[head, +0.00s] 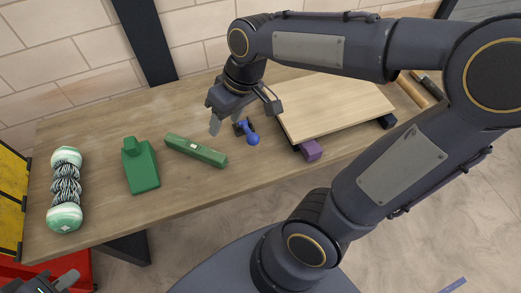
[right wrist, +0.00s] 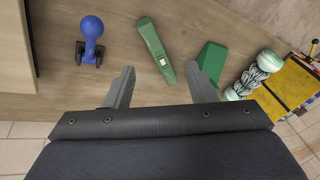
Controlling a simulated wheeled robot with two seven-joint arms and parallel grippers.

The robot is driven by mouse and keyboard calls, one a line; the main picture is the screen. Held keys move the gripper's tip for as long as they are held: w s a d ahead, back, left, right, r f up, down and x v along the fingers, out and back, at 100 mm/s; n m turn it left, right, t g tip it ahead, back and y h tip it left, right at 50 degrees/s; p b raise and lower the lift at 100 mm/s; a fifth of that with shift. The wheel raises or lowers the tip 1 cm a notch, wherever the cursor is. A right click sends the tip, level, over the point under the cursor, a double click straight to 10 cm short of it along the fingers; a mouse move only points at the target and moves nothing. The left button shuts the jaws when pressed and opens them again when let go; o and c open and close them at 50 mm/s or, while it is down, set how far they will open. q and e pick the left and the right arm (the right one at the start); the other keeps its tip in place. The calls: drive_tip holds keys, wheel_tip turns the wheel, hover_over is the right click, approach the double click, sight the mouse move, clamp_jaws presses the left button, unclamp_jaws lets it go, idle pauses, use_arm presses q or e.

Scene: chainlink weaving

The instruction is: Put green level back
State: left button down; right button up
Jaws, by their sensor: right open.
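The green level (head: 196,151), a long bar with a small pale window, lies flat at a slant on the wooden workbench (head: 105,225). The right wrist view shows it ahead of my fingertips, nothing gripping it (right wrist: 154,52). My right gripper (head: 243,117) is open and empty above the bench, to the right of the level in the head view. Its two fingers show apart in the right wrist view (right wrist: 160,72). My left gripper (head: 60,284) shows only partly at the bottom left corner, away from the level; its jaws are unclear.
A blue knobbed tool (head: 252,139) lies right of the level. A dark green block-like object (head: 141,168) and a roll with pale green ends (head: 64,218) lie left. A raised wooden board (head: 335,105) with a purple block (head: 311,150) fills the right. Bare bench lies in front.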

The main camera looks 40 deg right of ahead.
drive_tip(key=s+m+t, duration=0.3)
drive_tip(key=s+m, duration=0.1)
drive_tip(key=s, duration=0.7)
drive_tip(key=shift+s+d+f+t+y, duration=0.3)
drive_tip(key=shift+s+d+f, duration=0.05)
drive_tip(key=shift+d+f, duration=0.05)
drive_tip(key=shift+r, duration=0.15)
